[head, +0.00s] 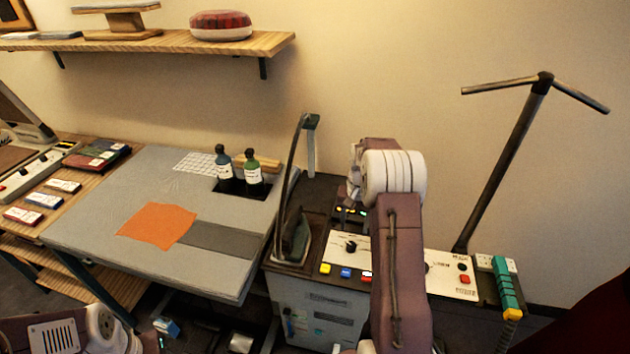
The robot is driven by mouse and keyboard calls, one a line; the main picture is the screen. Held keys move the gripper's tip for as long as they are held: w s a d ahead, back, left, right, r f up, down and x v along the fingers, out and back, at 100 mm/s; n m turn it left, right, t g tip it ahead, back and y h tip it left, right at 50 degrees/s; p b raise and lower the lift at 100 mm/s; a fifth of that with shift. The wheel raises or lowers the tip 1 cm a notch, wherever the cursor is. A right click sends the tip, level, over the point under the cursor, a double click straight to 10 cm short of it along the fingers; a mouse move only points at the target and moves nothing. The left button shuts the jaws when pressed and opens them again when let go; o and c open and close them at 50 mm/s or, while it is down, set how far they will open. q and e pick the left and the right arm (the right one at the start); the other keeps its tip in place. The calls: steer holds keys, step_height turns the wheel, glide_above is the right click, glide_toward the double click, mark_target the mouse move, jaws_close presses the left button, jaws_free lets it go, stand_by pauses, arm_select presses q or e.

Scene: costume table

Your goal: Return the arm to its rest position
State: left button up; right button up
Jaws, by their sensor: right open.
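My right arm (402,270) rises from the bottom edge, right of centre, in front of the control panel. Its upper end, with a white joint, stands in front of the wall. My right gripper (354,182) is at that upper end, open, and mostly hidden behind the joint. I see nothing held in it. Part of my left arm (85,333) shows low at the bottom left corner. My left gripper is not in view.
A grey table (150,180) holds an orange cloth (158,225) and two dark bottles (253,173). An iron (295,236) stands left of my right arm, by the control panel (453,273). A dark pole (505,165) rises at right. A wooden shelf (150,41) hangs above.

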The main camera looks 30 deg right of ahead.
steer(key=s+a+r+n+t, duration=0.1)
steer(key=a+r+n, duration=0.1)
steer(key=a+r, duration=0.35)
steer(key=s+a+r+n, duration=0.1)
steer(key=a+r+n, duration=0.1)
steer(key=a, duration=0.7)
steer(key=s+a+f+n, duration=0.1)
steer(key=s+a+f, duration=0.1)
steer(key=s, duration=0.5)
steer(key=s+a+f+n, duration=0.2)
steer(key=s+a+f, duration=0.1)
steer(key=s, duration=0.5)
steer(key=shift+a+n, duration=0.3)
steer(key=shift+a, duration=0.4)
